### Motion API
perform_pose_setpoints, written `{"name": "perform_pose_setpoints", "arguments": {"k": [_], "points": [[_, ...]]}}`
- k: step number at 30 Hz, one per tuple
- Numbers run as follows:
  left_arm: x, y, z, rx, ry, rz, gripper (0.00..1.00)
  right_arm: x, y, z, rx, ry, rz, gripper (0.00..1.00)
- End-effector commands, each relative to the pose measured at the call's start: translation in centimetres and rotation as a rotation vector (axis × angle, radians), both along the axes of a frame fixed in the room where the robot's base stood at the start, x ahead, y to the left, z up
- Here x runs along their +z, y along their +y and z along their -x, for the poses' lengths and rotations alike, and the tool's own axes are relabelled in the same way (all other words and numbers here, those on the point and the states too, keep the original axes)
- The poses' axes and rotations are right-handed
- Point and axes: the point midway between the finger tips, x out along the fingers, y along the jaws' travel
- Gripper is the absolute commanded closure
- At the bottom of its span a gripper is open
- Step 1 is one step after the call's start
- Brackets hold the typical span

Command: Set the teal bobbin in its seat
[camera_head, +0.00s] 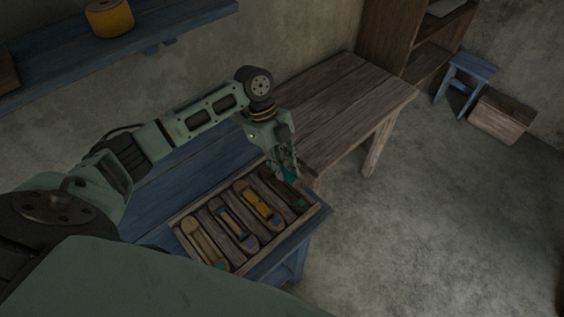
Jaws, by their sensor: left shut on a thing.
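The teal bobbin (290,176) shows as a small teal patch between the fingertips of my left gripper (286,168). That gripper points down, shut on the bobbin, at the far right corner of a wooden tray (178,228). The fingers hide much of the bobbin, and I cannot tell whether it touches the tray. The tray has long slots. A tan shuttle (203,241), a shuttle with blue in it (234,228) and a yellow shuttle (262,206) lie in slots. My right gripper is out of view.
The tray stands on a blue bench (175,188), against a brown wooden table (345,100). A blue shelf (190,18) on the wall holds a yellow spool (109,18). A blue stool (468,72) and a crate (501,118) stand far right. The right floor is clear.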

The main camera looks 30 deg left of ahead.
Motion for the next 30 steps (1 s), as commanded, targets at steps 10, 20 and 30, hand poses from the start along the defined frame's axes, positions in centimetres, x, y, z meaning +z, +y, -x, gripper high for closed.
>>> {"name": "perform_pose_setpoints", "arguments": {"k": [10,20,30], "points": [[-1.6,0.2,0.0,-0.022,0.001,-0.001,1.00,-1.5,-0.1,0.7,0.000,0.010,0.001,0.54],[-4.5,0.2,0.1,-0.020,0.002,-0.002,1.00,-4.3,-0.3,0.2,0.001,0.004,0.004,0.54],[-7.2,0.2,0.1,-0.021,0.003,-0.003,1.00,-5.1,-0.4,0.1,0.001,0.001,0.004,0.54]]}}
